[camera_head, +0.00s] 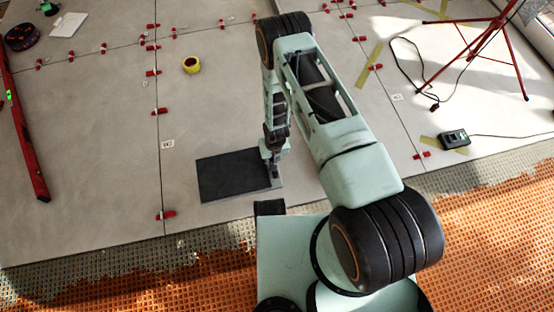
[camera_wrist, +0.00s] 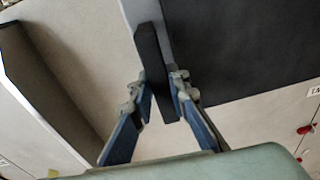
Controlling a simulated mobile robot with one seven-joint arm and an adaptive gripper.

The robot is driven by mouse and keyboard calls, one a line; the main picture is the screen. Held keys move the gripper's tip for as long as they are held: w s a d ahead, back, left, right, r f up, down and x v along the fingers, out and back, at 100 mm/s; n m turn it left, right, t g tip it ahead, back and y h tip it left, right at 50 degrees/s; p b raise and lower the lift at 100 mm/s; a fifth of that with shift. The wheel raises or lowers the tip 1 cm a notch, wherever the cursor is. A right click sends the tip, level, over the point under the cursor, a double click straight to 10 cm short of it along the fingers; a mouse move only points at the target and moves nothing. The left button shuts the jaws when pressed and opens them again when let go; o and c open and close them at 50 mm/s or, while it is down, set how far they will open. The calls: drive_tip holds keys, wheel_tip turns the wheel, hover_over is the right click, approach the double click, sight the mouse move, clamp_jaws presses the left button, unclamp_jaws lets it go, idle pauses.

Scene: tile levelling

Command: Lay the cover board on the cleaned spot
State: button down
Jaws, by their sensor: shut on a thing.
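The cover board (camera_head: 232,175) is a flat dark rectangle with a light grey strip along its right side. It lies level over the pale tiles in front of my base. It also shows in the wrist view (camera_wrist: 245,45) at the upper right. My gripper (camera_head: 272,165) is at the board's right end. In the wrist view my gripper (camera_wrist: 163,88) is shut on a dark upright bar on the grey strip. I cannot tell whether the board touches the floor or hangs just above it. No distinct cleaned spot shows; the board hides the tile beneath it.
Red levelling clips (camera_head: 165,215) stand along the tile joints. A red level (camera_head: 22,140) lies at left. A red tripod (camera_head: 480,50) and a black device (camera_head: 453,138) with cable are at right.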

drive_tip(key=shift+w+d+f+b, duration=0.55)
drive_tip(key=shift+w+f+b, duration=0.3)
drive_tip(key=shift+f, duration=0.75)
drive_tip(key=shift+w+d+f+b, duration=0.65)
drive_tip(key=shift+w+f, duration=0.45)
drive_tip(key=shift+f, duration=0.5)
drive_tip(key=shift+w+d+f+b, duration=0.5)
drive_tip(key=shift+w+f+b, duration=0.35)
drive_tip(key=shift+f, duration=0.75)
drive_tip(key=shift+w, duration=0.1)
drive_tip(key=c, duration=1.8)
unclamp_jaws()
drive_tip(key=shift+f, duration=0.1)
drive_tip(key=shift+c, duration=0.2)
wheel_tip(320, 180, up, 12)
drive_tip(key=s+p, duration=0.1)
drive_tip(key=p, duration=0.4)
drive_tip(key=shift+s+d, duration=0.2)
drive_tip(key=shift+d, duration=0.2)
